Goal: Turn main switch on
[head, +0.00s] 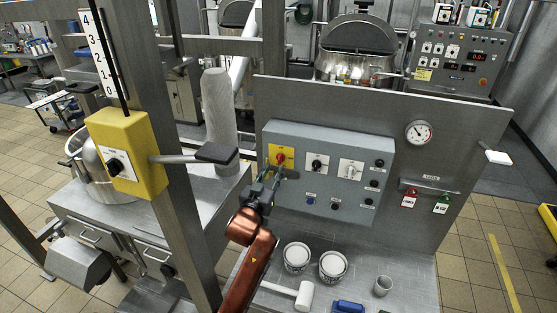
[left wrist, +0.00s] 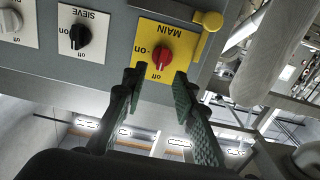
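The main switch is a red knob on a yellow plate (head: 281,157) at the upper left of the grey control panel. In the left wrist view, which is upside down, the red knob (left wrist: 162,57) sits on the plate marked MAIN, with "on" and "off" labels. The knob's pointer seems to lie toward "off". My left gripper (head: 272,174) is in front of the panel, just below the plate. In the wrist view its two green-padded fingers (left wrist: 156,76) are apart, with the knob just beyond the gap between the tips. Nothing is held. My right gripper is not in view.
A black SIEVE knob (left wrist: 78,37) is beside the main switch. A yellow part (left wrist: 208,35) sticks out at the plate's other side. Below the panel are white tubs (head: 333,265), a mallet (head: 303,295) and a cup (head: 383,286). A post with a yellow box (head: 122,150) stands left.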

